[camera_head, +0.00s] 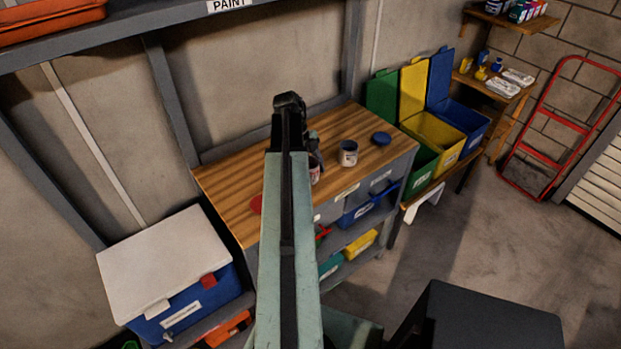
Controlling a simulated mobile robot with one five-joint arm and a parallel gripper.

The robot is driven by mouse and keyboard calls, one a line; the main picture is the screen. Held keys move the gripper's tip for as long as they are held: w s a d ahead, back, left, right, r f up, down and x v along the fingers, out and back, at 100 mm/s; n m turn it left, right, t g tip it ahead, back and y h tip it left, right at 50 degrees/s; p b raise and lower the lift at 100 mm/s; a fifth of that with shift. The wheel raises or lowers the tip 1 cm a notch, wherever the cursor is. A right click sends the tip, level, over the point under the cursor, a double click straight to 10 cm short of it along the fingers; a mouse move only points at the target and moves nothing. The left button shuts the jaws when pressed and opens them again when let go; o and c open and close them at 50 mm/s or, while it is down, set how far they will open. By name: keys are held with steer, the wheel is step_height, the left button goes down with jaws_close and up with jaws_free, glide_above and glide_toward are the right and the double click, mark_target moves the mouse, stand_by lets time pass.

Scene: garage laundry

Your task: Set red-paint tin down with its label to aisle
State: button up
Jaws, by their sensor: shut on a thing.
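A pale tin with red on its label, the red-paint tin (315,173), shows at the right side of my arm over the wooden bench top (225,178). My arm hides most of it. My gripper (316,157) is shut on this tin, with its fingers largely hidden. The tin looks roughly upright. I cannot tell whether it touches the bench or which way its whole label faces. A second pale tin (348,153) with a dark label stands upright to its right.
A blue lid (382,138) and a red lid (256,204) lie on the bench. Green, yellow and blue lidded bins (432,133) stand beyond its right end. A white-lidded blue box (165,262) is at left. A dark block (480,318) stands at the front right; floor beyond it is clear.

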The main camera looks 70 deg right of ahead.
step_height(320, 180, down, 2)
steer(key=shift+s+f+b, duration=0.1)
steer(key=shift+b, duration=0.3)
steer(key=shift+w+a+r, duration=0.1)
steer(key=shift+w+r, duration=0.1)
steer(key=shift+r, duration=0.05)
steer(key=shift+f, duration=0.2)
steer(key=o, duration=1.7)
steer(key=shift+c, duration=0.2)
steer(key=shift+r, duration=0.1)
